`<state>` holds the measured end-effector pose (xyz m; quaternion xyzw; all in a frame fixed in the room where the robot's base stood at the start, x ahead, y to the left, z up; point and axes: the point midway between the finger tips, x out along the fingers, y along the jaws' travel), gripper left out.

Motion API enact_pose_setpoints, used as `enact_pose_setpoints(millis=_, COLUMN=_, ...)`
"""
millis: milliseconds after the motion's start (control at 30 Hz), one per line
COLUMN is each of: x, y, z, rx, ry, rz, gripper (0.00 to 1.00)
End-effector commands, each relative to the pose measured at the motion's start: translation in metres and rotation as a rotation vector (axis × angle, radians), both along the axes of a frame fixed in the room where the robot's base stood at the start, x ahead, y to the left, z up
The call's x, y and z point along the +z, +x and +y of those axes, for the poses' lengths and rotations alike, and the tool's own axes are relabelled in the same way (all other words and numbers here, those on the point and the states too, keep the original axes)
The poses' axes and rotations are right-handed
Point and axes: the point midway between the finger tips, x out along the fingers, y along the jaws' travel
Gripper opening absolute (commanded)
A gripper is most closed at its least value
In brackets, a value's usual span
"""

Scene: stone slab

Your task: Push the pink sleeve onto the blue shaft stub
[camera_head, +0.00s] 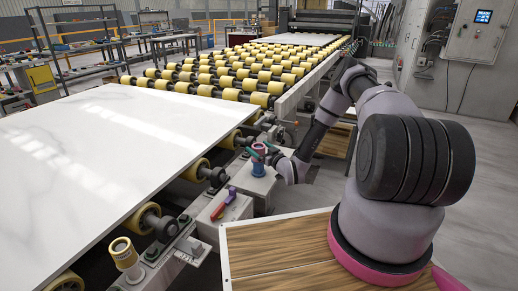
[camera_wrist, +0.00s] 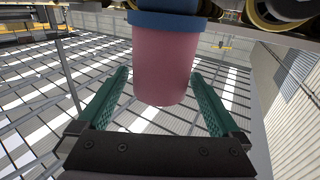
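The wrist view looks upside down, with the roof at the bottom. A blue part (camera_wrist: 168,23), wider than the sleeve, meets the sleeve at the picture's top. In the head view the blue shaft stub (camera_head: 258,169) stands upright on a grey block, right below the sleeve. How far the sleeve is over the stub is hidden.
A white stone slab (camera_head: 100,140) lies on yellow rollers to the left. A red bar (camera_head: 217,211) and a purple piece (camera_head: 232,195) lie on a nearer grey block. A yellow roller-like piece (camera_head: 122,251) stands at the front left. A control cabinet (camera_head: 478,32) stands at the right.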

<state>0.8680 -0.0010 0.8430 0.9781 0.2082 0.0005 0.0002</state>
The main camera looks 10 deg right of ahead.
Motion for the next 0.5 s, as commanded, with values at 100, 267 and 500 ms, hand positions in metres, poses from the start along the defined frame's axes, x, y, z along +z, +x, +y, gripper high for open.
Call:
enact_pose_setpoints(millis=100, x=0.000, y=-0.002, z=-0.001, rx=0.000, ry=0.001, rz=0.001, gripper=1.00)
enact_pose_setpoints(millis=267, x=-0.001, y=-0.019, z=-0.010, rx=-0.003, ry=0.000, rz=0.004, gripper=1.00)
enact_pose_setpoints(millis=500, x=-0.001, y=-0.063, z=-0.030, rx=-0.004, ry=0.001, rz=0.004, gripper=1.00)
